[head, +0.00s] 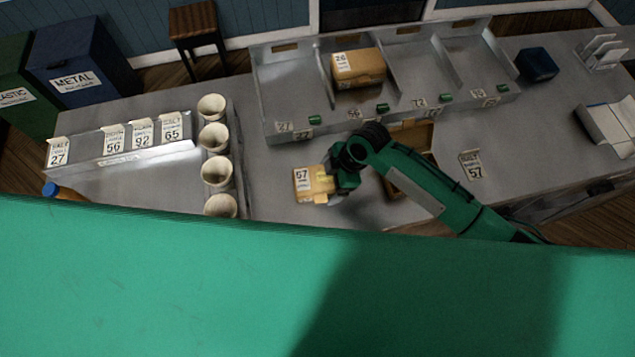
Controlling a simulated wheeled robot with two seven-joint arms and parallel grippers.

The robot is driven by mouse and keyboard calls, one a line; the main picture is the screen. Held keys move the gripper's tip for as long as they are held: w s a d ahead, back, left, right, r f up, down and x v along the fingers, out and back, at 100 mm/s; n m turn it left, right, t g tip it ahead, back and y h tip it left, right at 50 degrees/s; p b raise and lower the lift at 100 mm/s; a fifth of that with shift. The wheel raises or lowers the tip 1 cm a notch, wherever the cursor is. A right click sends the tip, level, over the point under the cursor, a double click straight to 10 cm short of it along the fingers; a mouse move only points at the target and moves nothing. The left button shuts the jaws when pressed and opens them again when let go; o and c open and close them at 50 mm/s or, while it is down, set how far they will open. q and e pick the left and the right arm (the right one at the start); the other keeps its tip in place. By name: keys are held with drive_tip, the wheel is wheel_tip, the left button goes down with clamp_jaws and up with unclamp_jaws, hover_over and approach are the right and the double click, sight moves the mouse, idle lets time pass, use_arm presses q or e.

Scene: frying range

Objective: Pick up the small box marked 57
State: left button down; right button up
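The small box marked 57 (303,183) is tan with a white label on its left part. It is over the grey counter, just left of the middle of the head view. My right gripper (327,186) is at the box's right end, its fingers beside or around that end. The fingers partly cover the box, so I cannot tell whether they are shut on it or whether it is lifted. My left gripper is not in view.
A metal divided rack (280,85) holds a box marked 26 (358,68). Several cups (217,171) stand in a row at left, beside a rack of number cards (120,160). A brown tray (421,137) lies partly behind my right arm. A card marked 57 (472,165) stands at right.

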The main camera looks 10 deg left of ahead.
drive_tip(key=c, duration=0.8)
drive_tip(key=shift+r, duration=0.1)
drive_tip(key=shift+c, duration=0.2)
